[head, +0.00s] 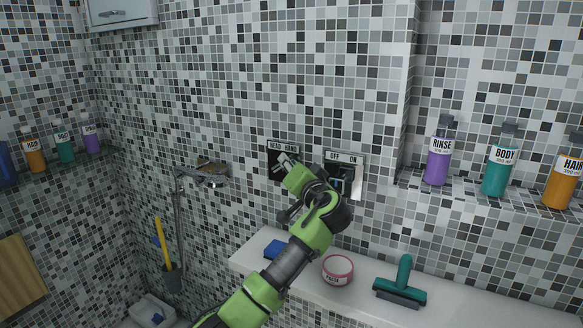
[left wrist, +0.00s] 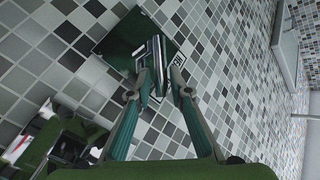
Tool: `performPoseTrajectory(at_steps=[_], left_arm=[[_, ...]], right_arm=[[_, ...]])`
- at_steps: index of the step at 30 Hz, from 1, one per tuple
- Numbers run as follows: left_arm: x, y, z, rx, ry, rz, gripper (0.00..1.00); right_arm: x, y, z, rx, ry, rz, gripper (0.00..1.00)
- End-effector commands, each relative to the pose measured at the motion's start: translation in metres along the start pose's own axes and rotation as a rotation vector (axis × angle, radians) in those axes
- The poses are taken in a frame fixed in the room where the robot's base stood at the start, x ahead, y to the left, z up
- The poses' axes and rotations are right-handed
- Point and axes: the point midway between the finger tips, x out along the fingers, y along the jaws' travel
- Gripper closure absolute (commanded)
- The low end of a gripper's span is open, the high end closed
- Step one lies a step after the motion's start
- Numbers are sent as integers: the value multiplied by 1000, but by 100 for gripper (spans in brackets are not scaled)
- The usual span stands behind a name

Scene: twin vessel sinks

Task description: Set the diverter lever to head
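The diverter plate (head: 275,150) is a dark square on the tiled wall, labelled HEAD on the left and HAND on the right. My left gripper (head: 284,164) is in front of it and covers its lower part. In the left wrist view the dark plate (left wrist: 120,42) lies just beyond my fingertips (left wrist: 161,78). The fingers are apart, with a gap between them. The grey diverter lever (left wrist: 154,52) shows at the tips, near the left finger; I cannot tell whether they touch. The lever's exact position is hard to read. My right gripper is in neither view.
The OFF/ON plate (head: 357,161) is close on the right, partly behind my arm. Below is a white ledge (head: 450,308) with a blue sponge (head: 274,249), pink tub (head: 338,270) and green squeegee (head: 403,283). A shower head (head: 212,180) hangs at left. Bottles line the right shelf (head: 465,189).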

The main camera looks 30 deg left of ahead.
Motion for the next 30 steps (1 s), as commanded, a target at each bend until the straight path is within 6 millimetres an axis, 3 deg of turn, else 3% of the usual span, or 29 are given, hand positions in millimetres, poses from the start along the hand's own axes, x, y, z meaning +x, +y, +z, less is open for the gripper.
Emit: performPoseTrajectory(at_steps=[11,13,14,30], left_arm=[[5,0,0,0,-1,0,81],[5,0,0,0,-1,1,99],[5,0,0,0,-1,1,100],[7,-6,-4,-77,-60,54,100]], right_arm=[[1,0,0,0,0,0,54],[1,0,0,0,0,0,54],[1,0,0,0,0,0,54],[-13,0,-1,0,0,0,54]])
